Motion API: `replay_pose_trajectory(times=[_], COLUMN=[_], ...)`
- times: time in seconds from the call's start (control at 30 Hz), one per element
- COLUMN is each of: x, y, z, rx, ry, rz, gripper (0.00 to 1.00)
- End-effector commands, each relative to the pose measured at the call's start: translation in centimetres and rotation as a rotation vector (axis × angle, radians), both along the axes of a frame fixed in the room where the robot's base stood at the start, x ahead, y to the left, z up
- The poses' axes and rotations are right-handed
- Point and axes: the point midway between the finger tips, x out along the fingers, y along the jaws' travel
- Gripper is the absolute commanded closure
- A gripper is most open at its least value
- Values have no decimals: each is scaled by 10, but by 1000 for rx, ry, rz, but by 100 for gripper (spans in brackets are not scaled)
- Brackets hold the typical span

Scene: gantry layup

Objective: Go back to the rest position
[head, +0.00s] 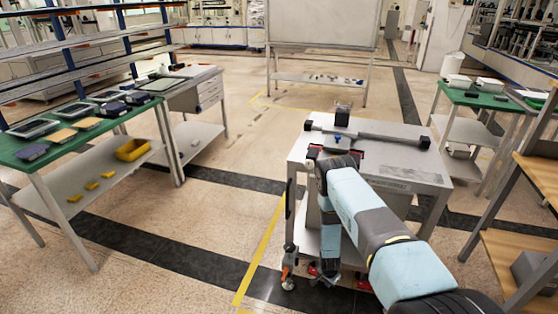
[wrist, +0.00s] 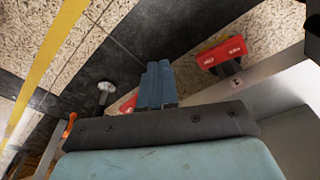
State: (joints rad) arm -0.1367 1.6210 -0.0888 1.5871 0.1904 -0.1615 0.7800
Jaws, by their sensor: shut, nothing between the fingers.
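My gripper (wrist: 158,66) shows in the wrist view as two blue fingers lying side by side, shut with nothing between them. They point down toward the dark floor band. In the head view my arm reaches out from the bottom right, bends over, and hangs down in front of the grey cart (head: 415,176). The gripper end (head: 329,277) is low, near the cart's lower front and its red-marked feet. In the head view the fingertips are too small to tell apart.
A grey bar fixture (head: 375,135) with black ends lies on the cart. A red foot (wrist: 222,52) and a caster (wrist: 105,92) are close to the fingers. A green bench (head: 35,158) stands left, a wooden shelf (head: 505,245) right. The floor at left centre is clear.

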Motion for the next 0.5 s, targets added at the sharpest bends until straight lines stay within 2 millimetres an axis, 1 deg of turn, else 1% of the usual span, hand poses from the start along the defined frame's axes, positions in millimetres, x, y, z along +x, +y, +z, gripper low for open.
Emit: replay_pose_trajectory(times=[0.03, 0.17, 0.27, 0.37, 0.47, 0.5], x=[7, 21, 33, 48, 65, 73], y=[3, 6, 8, 10, 13, 14], z=[9, 29, 47, 73, 106, 122], rx=[3, 7, 10, 16, 21, 24], ry=[-5, -9, -14, -22, -29, -35], rz=[6, 17, 27, 39, 56, 65], gripper=[100, 100, 100, 100, 100, 100])
